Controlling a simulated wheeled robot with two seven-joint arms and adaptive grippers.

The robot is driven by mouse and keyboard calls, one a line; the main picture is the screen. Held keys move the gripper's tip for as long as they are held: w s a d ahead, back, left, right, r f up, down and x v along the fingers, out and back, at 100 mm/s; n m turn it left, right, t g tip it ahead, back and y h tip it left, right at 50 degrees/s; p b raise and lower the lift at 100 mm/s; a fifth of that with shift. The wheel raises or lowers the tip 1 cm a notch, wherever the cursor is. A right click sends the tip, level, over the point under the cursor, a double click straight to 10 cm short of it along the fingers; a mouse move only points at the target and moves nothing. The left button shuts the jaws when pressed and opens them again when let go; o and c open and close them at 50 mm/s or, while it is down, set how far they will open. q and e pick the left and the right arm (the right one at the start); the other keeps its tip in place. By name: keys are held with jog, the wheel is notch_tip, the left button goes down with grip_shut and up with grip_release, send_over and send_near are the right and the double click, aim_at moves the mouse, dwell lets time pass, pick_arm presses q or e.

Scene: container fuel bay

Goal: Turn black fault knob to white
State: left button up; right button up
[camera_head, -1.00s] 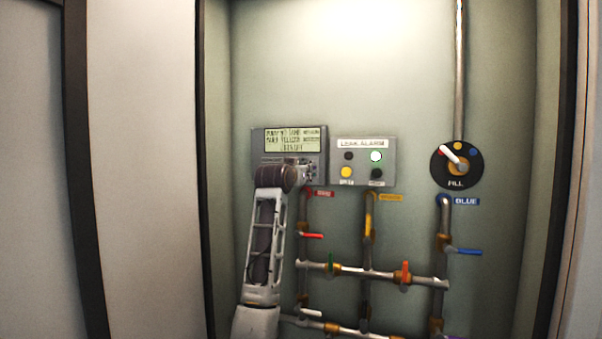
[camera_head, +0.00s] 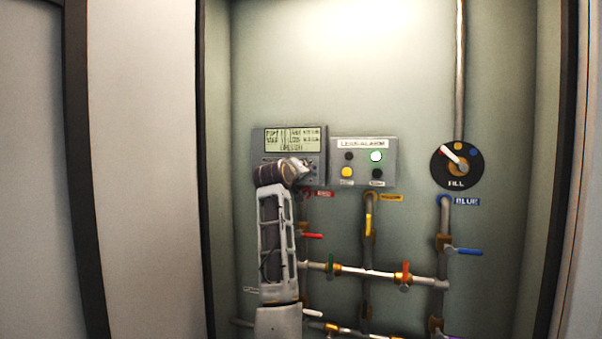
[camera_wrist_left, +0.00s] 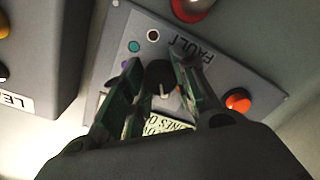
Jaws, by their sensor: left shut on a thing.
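The black fault knob (camera_wrist_left: 159,76) sits on a grey panel, below the upside-down FAULT label (camera_wrist_left: 194,52) in the left wrist view. My left gripper (camera_wrist_left: 157,68) is shut on it, one finger on each side. In the head view my left gripper (camera_head: 303,167) hides the knob at the grey panel (camera_head: 319,140). My right gripper is not in view.
An orange-red button (camera_wrist_left: 238,101) and a red round part (camera_wrist_left: 191,8) flank the knob. The leak alarm box (camera_head: 363,143) stands close to the right. Pipes with valve levers (camera_head: 385,272) run below; the fill dial (camera_head: 457,165) is farther right.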

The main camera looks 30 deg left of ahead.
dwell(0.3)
pick_arm(q)
jog(key=o, duration=1.1)
jog(key=shift+c, duration=0.2)
jog(key=shift+s, duration=0.2)
jog(key=v, duration=1.1)
jog(key=shift+s+d, duration=0.2)
jog(key=shift+s, duration=0.05)
jog(key=shift+r, duration=0.1)
